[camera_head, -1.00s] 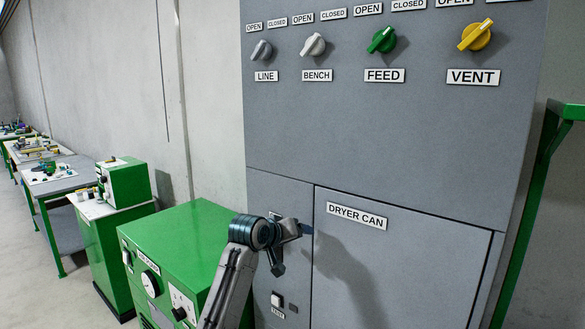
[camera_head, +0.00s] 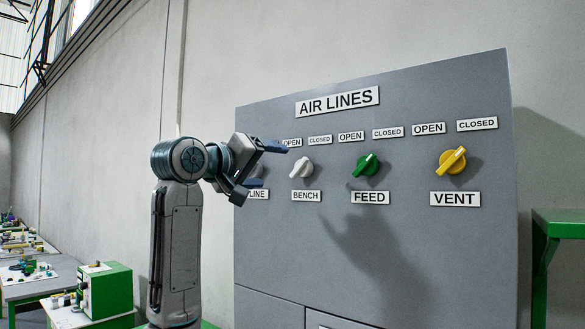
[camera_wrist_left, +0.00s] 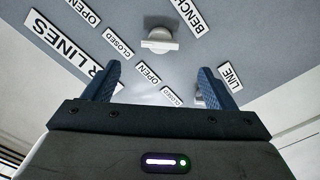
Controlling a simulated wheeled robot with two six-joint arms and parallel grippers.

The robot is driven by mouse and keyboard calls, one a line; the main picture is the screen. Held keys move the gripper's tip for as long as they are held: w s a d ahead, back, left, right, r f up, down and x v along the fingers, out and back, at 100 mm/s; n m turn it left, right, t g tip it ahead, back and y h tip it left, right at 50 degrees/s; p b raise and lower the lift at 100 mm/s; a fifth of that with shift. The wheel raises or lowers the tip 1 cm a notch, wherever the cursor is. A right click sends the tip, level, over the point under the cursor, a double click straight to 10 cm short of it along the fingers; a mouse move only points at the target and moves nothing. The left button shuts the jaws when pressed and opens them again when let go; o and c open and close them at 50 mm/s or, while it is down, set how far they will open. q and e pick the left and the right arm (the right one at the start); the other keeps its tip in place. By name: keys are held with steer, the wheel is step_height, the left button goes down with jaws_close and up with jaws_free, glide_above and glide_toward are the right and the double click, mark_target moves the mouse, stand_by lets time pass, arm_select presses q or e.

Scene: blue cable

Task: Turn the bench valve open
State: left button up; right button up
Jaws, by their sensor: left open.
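The bench valve (camera_head: 301,167) is a pale grey-white knob on the grey panel, above its BENCH label (camera_head: 306,196). Its OPEN plate (camera_head: 292,142) and CLOSED plate (camera_head: 320,139) are above it. Its handle leans up and right, toward CLOSED. My left gripper (camera_head: 262,172) is open and empty, just left of the knob and apart from it. In the left wrist view the knob (camera_wrist_left: 159,40) shows ahead, beyond the gap between my two fingertips (camera_wrist_left: 160,78). The line valve is mostly hidden behind my gripper. My right gripper is not in view.
The green feed valve (camera_head: 365,165) and yellow vent valve (camera_head: 451,160) are farther right on the panel. The AIR LINES sign (camera_head: 338,102) is above. A green frame (camera_head: 560,225) stands at far right. Green cabinets and benches are low at left.

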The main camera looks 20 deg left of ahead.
mark_target(298, 169)
arm_select(q)
steer(key=p+x, duration=0.4)
steer(key=x, duration=0.5)
steer(key=shift+d, duration=0.1)
steer(key=shift+w+f+p, duration=0.1)
steer(key=shift+w+p, duration=0.25)
steer(key=shift+w, duration=0.05)
steer(key=shift+d, duration=0.1)
steer(key=c, duration=1)
